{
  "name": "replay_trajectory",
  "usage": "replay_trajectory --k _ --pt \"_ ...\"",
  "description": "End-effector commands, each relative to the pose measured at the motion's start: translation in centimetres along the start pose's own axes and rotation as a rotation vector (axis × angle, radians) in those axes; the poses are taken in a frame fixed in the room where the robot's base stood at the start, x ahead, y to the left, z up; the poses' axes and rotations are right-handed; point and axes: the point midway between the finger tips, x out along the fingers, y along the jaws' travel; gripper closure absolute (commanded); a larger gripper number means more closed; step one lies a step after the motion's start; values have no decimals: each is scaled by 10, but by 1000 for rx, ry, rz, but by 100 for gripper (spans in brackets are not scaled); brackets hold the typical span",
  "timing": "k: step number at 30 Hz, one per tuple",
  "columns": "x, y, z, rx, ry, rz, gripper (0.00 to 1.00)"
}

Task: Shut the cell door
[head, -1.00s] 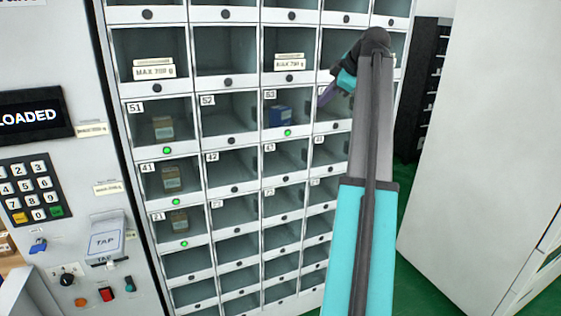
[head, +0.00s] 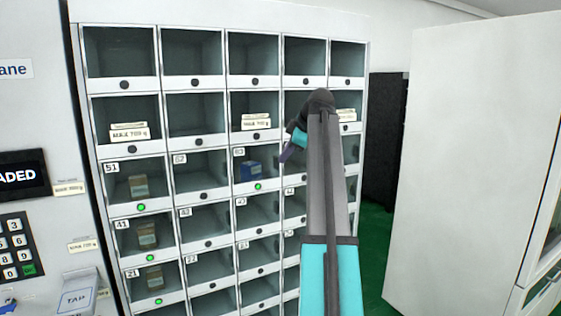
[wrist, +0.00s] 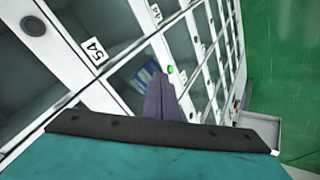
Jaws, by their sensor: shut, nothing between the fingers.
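The cell wall is a white cabinet (head: 297,21) of windowed cells in the head view. Cell 53 (head: 240,180) holds a blue box (head: 250,169) and has a green light below it. In the head view its front looks flush with its neighbours; I cannot make out a door standing open. My gripper (head: 285,154) is shut and empty in front of the cells just right of cell 53, partly covering cell 54. In the wrist view, my gripper's purple fingers (wrist: 160,100) point at the cell fronts, beside a blue box (wrist: 143,75) and a green light. I cannot tell whether they touch.
A keypad panel (head: 20,245) stands at the left. A large white cabinet (head: 465,150) stands at the right, with green floor (head: 372,240) between.

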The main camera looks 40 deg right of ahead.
Motion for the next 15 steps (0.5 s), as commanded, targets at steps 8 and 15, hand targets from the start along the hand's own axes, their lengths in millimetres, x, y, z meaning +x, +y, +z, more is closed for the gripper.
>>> replay_trajectory --k 8,15 --pt "-37 6 10 2 2 3 100" --pt "-72 16 15 2 0 3 100"
